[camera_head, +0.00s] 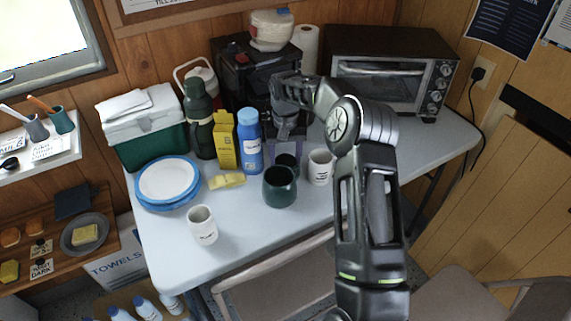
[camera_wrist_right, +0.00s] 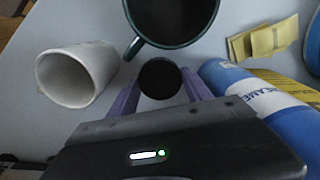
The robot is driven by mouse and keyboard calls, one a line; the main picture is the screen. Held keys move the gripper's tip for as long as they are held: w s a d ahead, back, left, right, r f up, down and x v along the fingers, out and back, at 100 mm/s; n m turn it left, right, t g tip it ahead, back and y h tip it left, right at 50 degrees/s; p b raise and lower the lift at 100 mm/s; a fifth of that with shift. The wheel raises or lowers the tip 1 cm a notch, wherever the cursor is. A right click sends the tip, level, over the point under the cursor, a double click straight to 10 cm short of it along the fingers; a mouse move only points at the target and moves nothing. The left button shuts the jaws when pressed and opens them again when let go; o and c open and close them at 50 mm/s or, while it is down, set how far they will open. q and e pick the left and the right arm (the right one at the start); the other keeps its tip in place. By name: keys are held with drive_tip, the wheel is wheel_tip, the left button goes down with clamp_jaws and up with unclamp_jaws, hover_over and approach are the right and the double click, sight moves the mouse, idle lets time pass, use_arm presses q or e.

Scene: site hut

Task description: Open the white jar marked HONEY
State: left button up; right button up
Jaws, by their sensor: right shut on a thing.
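My right gripper (camera_head: 286,153) reaches over the table from the right arm, pointing down near its middle. Its purple fingers, seen from above in the right wrist view (camera_wrist_right: 158,92), are shut on a small dark round thing (camera_wrist_right: 160,76), which looks like a lid. In the head view the dark round thing (camera_head: 287,161) shows just below the fingers. No white jar body shows under it, and no HONEY marking can be read in either view. I cannot tell whether the dark thing is the jar's lid. My left gripper is not in view.
Close around the gripper stand a dark green mug (camera_head: 280,188), a white mug (camera_head: 320,169), a blue bottle (camera_head: 249,143) and a yellow carton (camera_head: 223,142). Another white mug (camera_head: 202,226) stands at front left, beside blue-rimmed plates (camera_head: 148,203). The table's (camera_head: 420,150) right part is clear.

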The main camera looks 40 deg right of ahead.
sight(286, 161)
drive_tip(key=shift+f, duration=1.55)
drive_tip(key=shift+f, duration=0.2)
drive_tip(key=o, duration=1.5)
drive_tip(key=shift+r, duration=0.1)
drive_tip(key=shift+o, duration=0.2)
drive_tip(key=shift+r, duration=0.1)
wheel_tip(286, 161, up, 12)
